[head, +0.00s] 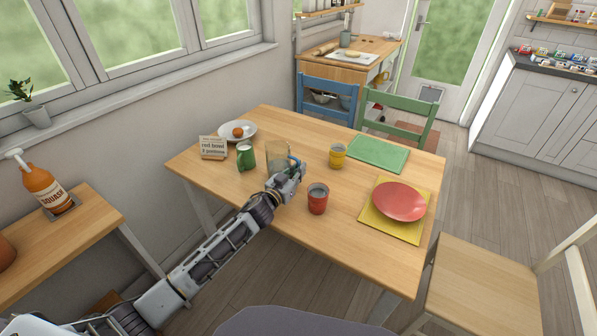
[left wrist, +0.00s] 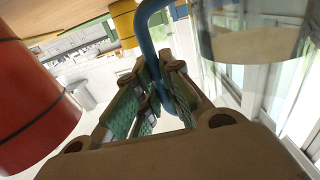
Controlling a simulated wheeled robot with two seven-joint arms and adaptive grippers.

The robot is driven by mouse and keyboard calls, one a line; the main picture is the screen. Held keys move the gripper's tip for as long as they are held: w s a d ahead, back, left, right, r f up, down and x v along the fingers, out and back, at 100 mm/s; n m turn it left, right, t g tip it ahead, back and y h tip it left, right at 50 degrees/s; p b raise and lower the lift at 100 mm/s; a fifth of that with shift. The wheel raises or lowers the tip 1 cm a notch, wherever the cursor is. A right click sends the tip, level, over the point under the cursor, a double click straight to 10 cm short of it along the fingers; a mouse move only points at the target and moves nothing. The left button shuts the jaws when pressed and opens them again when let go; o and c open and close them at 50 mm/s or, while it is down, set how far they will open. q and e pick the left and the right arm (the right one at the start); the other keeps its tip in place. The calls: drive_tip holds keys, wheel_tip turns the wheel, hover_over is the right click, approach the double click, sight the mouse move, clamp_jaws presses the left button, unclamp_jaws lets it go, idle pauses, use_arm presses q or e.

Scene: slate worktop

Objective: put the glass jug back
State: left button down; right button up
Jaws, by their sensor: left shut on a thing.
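The glass jug (head: 278,156) is a clear vessel with a blue handle (left wrist: 150,42), at the middle of the wooden table (head: 320,222). My left gripper (head: 296,170) reaches in from the left and is shut on the blue handle. In the left wrist view the handle passes between the fingertips of my left gripper (left wrist: 158,92), with the clear jug body (left wrist: 252,40) at the upper right. The jug stands upright; I cannot tell whether its base touches the table. My right gripper is not in view.
Close by are a red cup (head: 318,199), a yellow cup (head: 337,157), a green mug (head: 246,156) and a small sign (head: 212,148). A plate with an orange fruit (head: 238,132) is behind. A red plate (head: 399,201) is at right; the green mat (head: 377,154) is bare.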

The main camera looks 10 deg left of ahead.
use_arm(q)
drive_tip(key=shift+r, duration=0.1)
drive_tip(key=c, duration=2)
unclamp_jaws()
drive_tip(key=shift+f, duration=0.2)
drive_tip(key=o, duration=0.5)
drive_tip(key=shift+r, duration=0.1)
drive_tip(key=shift+c, duration=0.2)
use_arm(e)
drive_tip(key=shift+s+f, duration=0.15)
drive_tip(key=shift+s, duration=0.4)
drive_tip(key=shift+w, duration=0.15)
